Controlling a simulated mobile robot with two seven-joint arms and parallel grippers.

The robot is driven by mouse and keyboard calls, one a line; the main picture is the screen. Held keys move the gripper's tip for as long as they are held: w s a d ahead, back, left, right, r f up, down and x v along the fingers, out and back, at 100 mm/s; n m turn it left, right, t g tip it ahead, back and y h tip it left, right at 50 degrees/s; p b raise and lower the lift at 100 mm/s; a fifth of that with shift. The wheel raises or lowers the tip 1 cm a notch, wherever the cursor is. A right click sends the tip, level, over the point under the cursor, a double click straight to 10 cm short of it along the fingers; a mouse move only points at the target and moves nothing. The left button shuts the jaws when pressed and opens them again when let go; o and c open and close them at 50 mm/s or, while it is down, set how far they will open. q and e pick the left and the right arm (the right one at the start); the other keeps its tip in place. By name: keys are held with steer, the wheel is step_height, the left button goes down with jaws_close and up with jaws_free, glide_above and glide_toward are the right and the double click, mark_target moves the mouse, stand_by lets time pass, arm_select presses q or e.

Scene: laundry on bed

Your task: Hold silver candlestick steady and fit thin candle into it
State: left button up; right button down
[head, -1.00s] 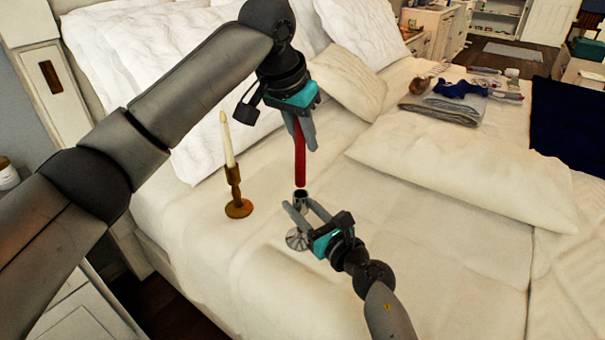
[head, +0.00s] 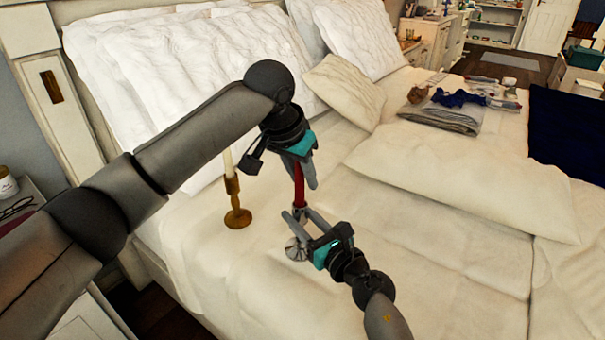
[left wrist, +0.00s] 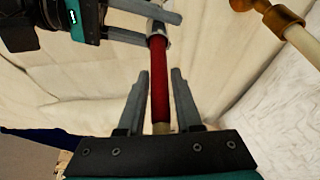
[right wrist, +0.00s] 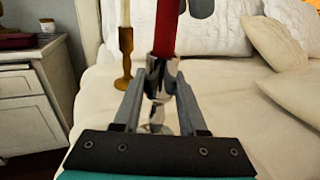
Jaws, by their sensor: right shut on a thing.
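The thin red candle (head: 299,188) stands with its lower end at the cup of the silver candlestick (head: 296,250). In the right wrist view the candle (right wrist: 166,30) meets the silver cup (right wrist: 160,72) and looks seated in its mouth. My left gripper (head: 306,184) is around the candle's upper part; in the left wrist view a narrow gap shows between each finger and the candle (left wrist: 159,85), so it looks open.
A brown wooden candlestick (head: 237,217) with a cream candle (head: 228,163) stands left of the silver one, close to my left arm. Pillows (head: 460,178) lie behind and right. Folded grey cloth (head: 440,117) lies farther back. The bed right of my right arm is clear.

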arm_select(q)
steer(key=shift+o, duration=1.2)
steer(key=shift+r, duration=0.1)
steer(key=v, duration=1.2)
steer(key=shift+d+r, duration=0.1)
arm_select(e)
steer(key=shift+c, duration=1.9)
jaws_free()
